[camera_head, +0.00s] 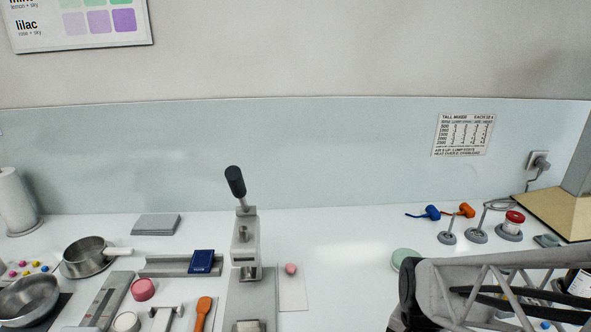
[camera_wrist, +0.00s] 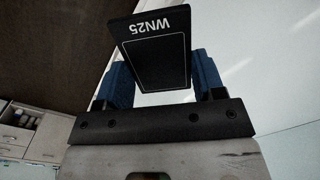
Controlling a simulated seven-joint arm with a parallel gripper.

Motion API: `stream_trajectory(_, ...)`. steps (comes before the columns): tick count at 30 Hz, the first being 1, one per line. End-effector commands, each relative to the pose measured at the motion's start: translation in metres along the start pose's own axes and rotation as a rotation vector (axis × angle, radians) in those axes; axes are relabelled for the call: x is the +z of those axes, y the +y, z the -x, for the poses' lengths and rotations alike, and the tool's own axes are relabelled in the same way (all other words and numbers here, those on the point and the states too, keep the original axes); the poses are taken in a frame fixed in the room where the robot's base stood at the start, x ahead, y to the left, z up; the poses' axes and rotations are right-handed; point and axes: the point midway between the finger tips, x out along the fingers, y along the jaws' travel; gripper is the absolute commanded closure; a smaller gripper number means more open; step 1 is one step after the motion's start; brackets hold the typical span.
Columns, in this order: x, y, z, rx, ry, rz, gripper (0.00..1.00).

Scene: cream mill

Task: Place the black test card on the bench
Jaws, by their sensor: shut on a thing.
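The black test card (camera_wrist: 157,55) fills the upper middle of the wrist view, marked "WN25" upside down, with a thin pale outline on its face. My gripper (camera_wrist: 160,78) is shut on it, with a blue finger pad on each side. The card is tilted in this view. The white bench (camera_head: 345,250) runs across the lower part of the head view. In the head view my arm covers the lower right corner, and I cannot make out the card there.
A press with a black-knobbed lever (camera_head: 237,185) stands mid-bench, beside a pale strip with a pink piece (camera_head: 291,269). A pan (camera_head: 86,257), a blue card (camera_head: 202,262) and a grey block (camera_head: 156,224) are left. Blue and orange tools (camera_head: 432,212) lie right.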

Motion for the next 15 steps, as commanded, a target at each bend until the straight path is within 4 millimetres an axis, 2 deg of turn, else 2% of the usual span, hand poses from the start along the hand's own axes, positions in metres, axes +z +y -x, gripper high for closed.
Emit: stream_trajectory(15, -0.056, -0.037, -0.006, 0.000, 0.000, 0.000, 0.60)
